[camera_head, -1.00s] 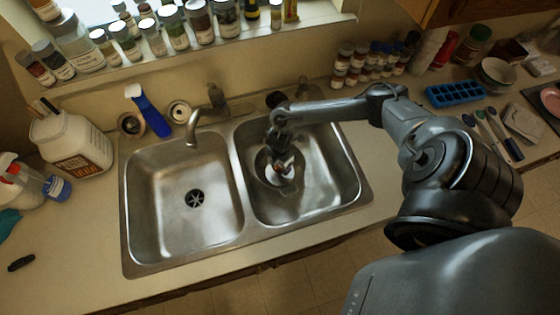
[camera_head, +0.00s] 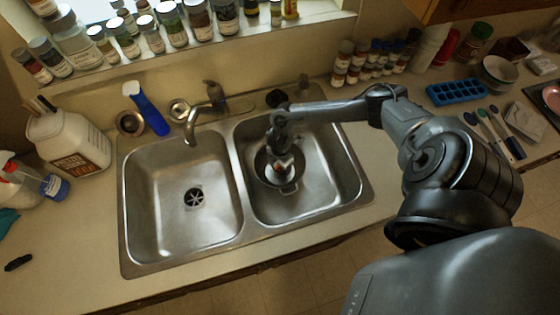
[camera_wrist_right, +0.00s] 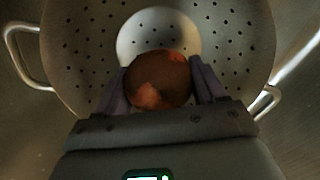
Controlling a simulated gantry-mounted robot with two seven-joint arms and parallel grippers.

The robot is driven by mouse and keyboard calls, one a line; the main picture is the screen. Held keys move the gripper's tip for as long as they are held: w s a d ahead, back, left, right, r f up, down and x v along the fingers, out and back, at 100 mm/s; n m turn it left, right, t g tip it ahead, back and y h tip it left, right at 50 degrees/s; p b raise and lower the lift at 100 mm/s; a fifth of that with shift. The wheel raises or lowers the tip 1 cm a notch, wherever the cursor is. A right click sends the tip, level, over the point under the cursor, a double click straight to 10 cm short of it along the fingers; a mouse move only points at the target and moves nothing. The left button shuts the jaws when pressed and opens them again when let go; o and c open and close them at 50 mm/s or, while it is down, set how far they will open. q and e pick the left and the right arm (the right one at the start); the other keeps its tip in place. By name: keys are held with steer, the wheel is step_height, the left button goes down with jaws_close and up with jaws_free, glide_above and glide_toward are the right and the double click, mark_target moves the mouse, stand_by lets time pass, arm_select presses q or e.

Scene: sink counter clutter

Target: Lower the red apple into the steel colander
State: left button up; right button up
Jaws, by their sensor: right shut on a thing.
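The steel colander (camera_head: 264,178) stands in the right sink basin, with a handle facing the counter's front edge. In the right wrist view its perforated wall (camera_wrist_right: 225,40) and two side handles surround the gripper's fingers. My right gripper (camera_head: 282,167) reaches down over the colander from the right. In the wrist view its two fingers (camera_wrist_right: 158,85) are shut on the red apple (camera_wrist_right: 160,78), one on each side. The apple looks dark and shaded, over the colander's round base. I cannot tell whether it touches the colander. My left gripper is not in view.
The left basin (camera_head: 165,205) is empty. A faucet (camera_head: 192,125) stands behind the divider, with a blue spray bottle (camera_head: 152,115) to its left. A white jug (camera_head: 65,145) is at left. A blue ice tray (camera_head: 457,92) and brushes lie right of my arm.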

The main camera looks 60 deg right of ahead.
steer(key=shift+f+b, duration=0.3)
steer(key=shift+f, duration=0.15)
steer(key=shift+f+b, duration=0.45)
steer(key=shift+f, duration=0.2)
stand_by(0.3)
steer(key=shift+f, duration=0.3)
stand_by(0.3)
stand_by(0.4)
steer(key=o, duration=1.2)
